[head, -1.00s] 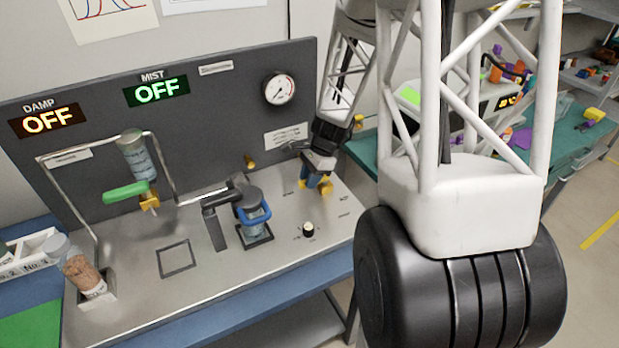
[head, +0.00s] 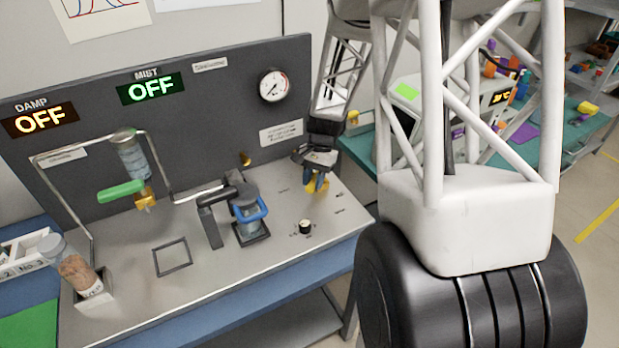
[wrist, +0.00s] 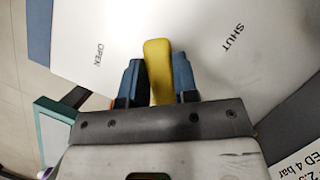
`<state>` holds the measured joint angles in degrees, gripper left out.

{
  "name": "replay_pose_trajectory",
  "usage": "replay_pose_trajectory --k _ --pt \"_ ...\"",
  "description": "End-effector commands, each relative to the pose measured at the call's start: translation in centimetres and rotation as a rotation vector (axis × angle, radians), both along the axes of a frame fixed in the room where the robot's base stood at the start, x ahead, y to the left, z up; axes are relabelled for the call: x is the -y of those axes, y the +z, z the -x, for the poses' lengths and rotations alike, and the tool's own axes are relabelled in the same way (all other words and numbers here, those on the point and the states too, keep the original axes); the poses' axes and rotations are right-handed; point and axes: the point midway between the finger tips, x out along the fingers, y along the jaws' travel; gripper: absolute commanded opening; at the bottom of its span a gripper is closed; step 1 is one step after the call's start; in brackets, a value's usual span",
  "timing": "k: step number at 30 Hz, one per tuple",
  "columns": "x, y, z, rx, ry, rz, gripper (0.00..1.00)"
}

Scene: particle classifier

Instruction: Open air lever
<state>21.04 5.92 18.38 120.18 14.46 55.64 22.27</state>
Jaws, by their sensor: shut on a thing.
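The air lever is a yellow handle (wrist: 158,72) in the wrist view, lying between the printed words OPEN on the left and SHUT on the right. My gripper (wrist: 159,80) has a blue finger on each side of the handle and is shut on it. In the head view, my gripper (head: 316,184) is low over the right part of the metal bench top, with a little yellow showing at the fingers. The lever's pivot is hidden.
A pressure gauge (head: 273,85) is on the dark back panel, with DAMP and MIST displays (head: 151,87) reading OFF. A black knob (head: 305,227) and a blue-handled jar (head: 247,215) stand left of and in front of my gripper. A capped jar (head: 73,268) stands at the far left.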

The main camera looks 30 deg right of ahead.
Motion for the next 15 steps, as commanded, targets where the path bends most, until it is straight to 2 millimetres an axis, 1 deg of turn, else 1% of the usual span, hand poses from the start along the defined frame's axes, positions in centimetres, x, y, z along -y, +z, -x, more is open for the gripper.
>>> replay_pose_trajectory --k 15 --pt "1.9 0.1 1.6 0.0 0.49 0.001 0.0"
